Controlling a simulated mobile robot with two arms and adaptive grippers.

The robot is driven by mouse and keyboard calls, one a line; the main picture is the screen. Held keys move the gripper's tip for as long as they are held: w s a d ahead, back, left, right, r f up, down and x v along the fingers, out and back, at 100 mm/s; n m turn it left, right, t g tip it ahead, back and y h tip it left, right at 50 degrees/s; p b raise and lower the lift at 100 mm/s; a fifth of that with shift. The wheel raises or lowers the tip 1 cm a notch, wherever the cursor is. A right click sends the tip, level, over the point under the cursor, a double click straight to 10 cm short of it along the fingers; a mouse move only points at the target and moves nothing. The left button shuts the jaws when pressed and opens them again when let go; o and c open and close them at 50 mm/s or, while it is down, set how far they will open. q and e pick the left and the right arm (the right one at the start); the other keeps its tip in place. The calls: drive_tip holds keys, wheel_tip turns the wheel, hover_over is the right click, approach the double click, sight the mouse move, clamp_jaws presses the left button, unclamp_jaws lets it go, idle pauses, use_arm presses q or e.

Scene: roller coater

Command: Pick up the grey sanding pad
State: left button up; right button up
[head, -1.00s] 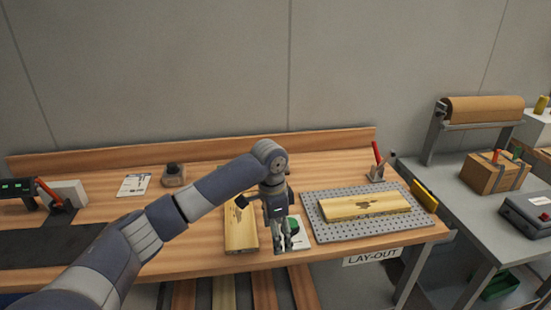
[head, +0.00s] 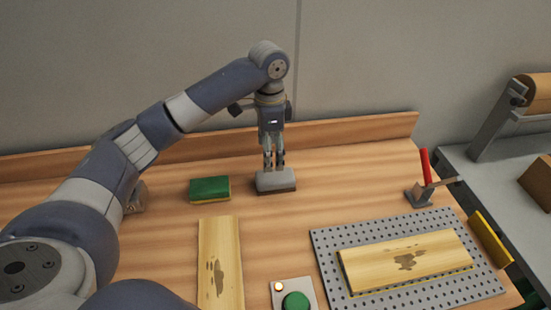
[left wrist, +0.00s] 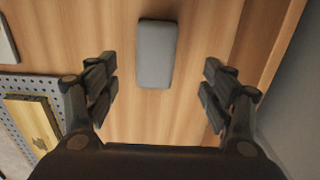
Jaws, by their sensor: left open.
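The grey sanding pad (head: 276,180) is a small block with a grey top and a dark brown base, lying on the wooden bench near the back. In the left wrist view the pad (left wrist: 157,54) lies ahead of the fingers, midway between their lines. My left gripper (head: 273,166) points down above the pad in the head view; the wrist view shows its fingers (left wrist: 158,88) spread wide and empty. I cannot tell the exact gap to the pad. My right gripper is not in view.
A green-topped sponge block (head: 210,189) lies left of the pad. A stained board (head: 220,262) lies in front. A green button box (head: 294,296), a perforated plate (head: 330,255) with another stained board (head: 405,262), and a red-handled clamp (head: 422,185) are nearer right. The back ledge (head: 350,130) runs behind.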

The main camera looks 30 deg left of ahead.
sight(275, 175)
use_arm(q)
drive_tip(key=shift+w+a, duration=0.1)
drive_tip(key=shift+f, duration=0.4)
drive_tip(key=f, duration=0.3)
drive_tip(key=shift+s+d+f+p, duration=0.15)
drive_tip(key=shift+s+d+p, duration=0.1)
drive_tip(key=shift+s+p, duration=0.15)
drive_tip(key=shift+w+f, duration=0.1)
drive_tip(key=shift+f, duration=0.25)
drive_tip(key=f+p, duration=0.1)
drive_tip(key=f, duration=0.1)
drive_tip(key=d+f, duration=0.1)
drive_tip(key=f, duration=0.1)
drive_tip(key=shift+w+p, duration=0.2)
drive_tip(key=shift+p, duration=0.15)
drive_tip(key=shift+f, duration=0.65)
drive_tip(key=c, duration=1.2)
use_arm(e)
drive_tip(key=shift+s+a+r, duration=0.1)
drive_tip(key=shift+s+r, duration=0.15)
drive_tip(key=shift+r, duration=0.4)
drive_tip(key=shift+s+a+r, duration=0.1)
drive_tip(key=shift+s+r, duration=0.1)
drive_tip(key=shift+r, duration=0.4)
